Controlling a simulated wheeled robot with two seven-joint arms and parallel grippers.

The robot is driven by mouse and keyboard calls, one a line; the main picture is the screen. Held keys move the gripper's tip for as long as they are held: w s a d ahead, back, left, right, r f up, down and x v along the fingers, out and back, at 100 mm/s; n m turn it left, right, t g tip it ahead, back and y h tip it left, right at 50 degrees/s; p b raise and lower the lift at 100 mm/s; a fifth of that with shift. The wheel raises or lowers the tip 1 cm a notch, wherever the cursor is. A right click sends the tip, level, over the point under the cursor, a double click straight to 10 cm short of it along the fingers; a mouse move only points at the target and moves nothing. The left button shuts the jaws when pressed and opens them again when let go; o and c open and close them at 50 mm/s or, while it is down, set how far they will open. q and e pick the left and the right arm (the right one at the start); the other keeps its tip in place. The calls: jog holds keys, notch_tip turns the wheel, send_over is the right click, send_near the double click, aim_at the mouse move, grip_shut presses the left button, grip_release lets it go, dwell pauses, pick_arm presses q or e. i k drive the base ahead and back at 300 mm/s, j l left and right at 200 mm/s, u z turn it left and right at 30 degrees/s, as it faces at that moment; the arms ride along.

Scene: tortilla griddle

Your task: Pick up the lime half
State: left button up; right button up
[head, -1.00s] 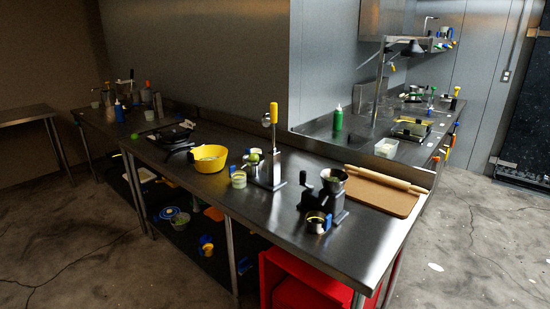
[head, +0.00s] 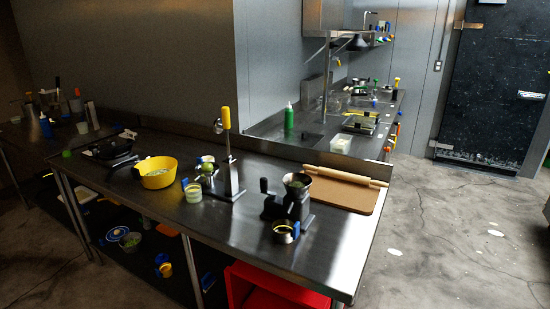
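A small green round thing (head: 207,169), which looks like lime, shows beside the citrus press (head: 230,175) on the steel table. It is too small to tell whether it is a half or whole. Another small green thing (head: 66,154) shows at the table's far left end, also too small to identify. The press stands upright with a yellow-topped lever. Neither of my grippers shows in the head view.
On the steel table (head: 150,206) stand a yellow bowl (head: 158,180), a pale green cup (head: 193,194), a black grinder (head: 290,200) and a board with a rolling pin (head: 345,187). A red crate (head: 262,290) sits below. Open floor lies at right.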

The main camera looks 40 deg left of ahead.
aim_at(207, 166)
jog(key=j+z, duration=0.2)
jog(key=j, duration=0.25)
jog(key=k+j+z, duration=0.2)
jog(key=j, duration=0.2)
jog(key=j+z, duration=0.15)
jog(key=j, duration=0.25)
jog(key=k+j+z, duration=0.2)
jog(key=j, duration=0.2)
jog(key=j+z, duration=0.2)
jog(key=j, duration=0.2)
jog(key=k+j+z, duration=0.2)
jog(key=k+j, duration=0.05)
jog(key=j, duration=0.1)
